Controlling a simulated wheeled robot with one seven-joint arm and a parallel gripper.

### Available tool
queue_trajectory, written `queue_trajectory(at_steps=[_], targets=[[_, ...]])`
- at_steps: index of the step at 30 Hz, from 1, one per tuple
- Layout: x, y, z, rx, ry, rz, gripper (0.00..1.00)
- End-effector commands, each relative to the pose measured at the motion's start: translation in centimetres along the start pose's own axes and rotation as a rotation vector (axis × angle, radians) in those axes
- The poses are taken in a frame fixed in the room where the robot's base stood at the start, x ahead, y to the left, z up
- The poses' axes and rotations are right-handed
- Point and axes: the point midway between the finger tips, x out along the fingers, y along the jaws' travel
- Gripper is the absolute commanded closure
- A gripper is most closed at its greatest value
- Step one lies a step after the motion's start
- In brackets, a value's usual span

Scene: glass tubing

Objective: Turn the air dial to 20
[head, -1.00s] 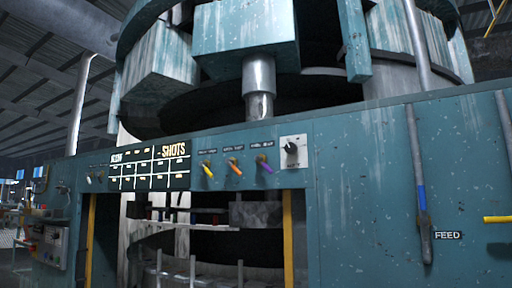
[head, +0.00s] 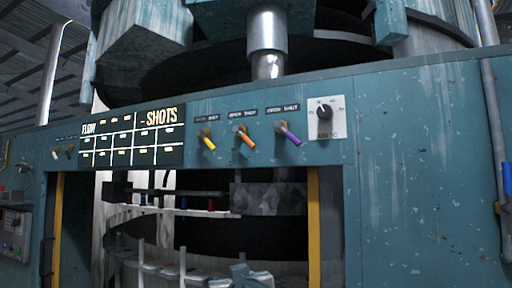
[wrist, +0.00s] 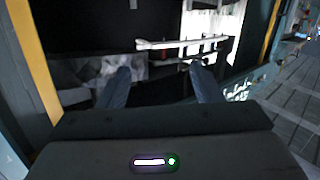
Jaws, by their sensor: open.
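The likely air dial is a black knob (head: 324,112) on a white square plate (head: 326,130) with small marks around it. It sits on the teal panel, right of the coloured levers in the head view. The marks are too small to read. My gripper (wrist: 160,85) shows in the wrist view with its two fingers apart and nothing between them. It faces the machine's dark opening, and the dial is not in that view. A small part of my arm may show at the bottom of the head view.
Yellow (head: 208,143), orange (head: 245,140) and purple (head: 289,138) levers stick out left of the dial. A black SHOTS board (head: 132,137) is further left. Below is an open bay with a yellow post (head: 314,225). The teal panel right of the dial is mostly bare.

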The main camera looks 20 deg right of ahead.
Motion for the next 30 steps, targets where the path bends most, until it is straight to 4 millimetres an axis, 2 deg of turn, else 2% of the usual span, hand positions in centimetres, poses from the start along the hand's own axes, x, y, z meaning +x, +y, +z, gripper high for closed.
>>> queue_trajectory(at_steps=[1,3,6,10,13,18,23,30], targets=[[0.6,2.2,-3.8,-0.004,0.117,0.07,0.41],[0.6,5.2,-9.0,-0.015,0.283,0.174,0.41],[-0.8,9.4,-15.2,-0.03,0.492,0.335,0.41],[-3.8,13.9,-20.8,-0.041,0.696,0.529,0.41],[-5.9,16.3,-23.1,-0.044,0.795,0.644,0.41],[-7.8,18.2,-24.9,-0.043,0.869,0.74,0.41],[-7.4,19.3,-26.4,-0.042,0.876,0.75,0.41],[-5.3,22.2,-30.1,-0.042,0.874,0.748,0.41]])
